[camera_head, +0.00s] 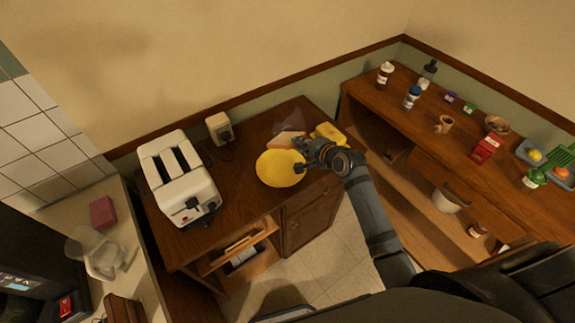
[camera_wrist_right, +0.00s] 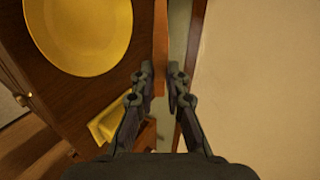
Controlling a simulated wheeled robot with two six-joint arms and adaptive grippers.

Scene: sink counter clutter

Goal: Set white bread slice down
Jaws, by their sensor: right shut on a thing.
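My right gripper (camera_head: 303,158) reaches over the wooden counter from the right, beside the yellow plate (camera_head: 277,170). It is shut on the white bread slice (camera_head: 288,140), whose tan face shows just behind the plate's far edge. In the right wrist view the slice (camera_wrist_right: 160,60) appears as a thin brown upright strip between the fingertips (camera_wrist_right: 162,80). The plate (camera_wrist_right: 85,30) lies to its left there and looks empty. I cannot tell whether the slice touches the counter. My left gripper is out of view.
A white toaster (camera_head: 178,178) stands left on the counter (camera_head: 240,160). A yellow object (camera_head: 330,133) lies just right of the gripper, also visible in the wrist view (camera_wrist_right: 108,120). The wall is close behind. A right-hand shelf (camera_head: 440,105) holds jars and boxes.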

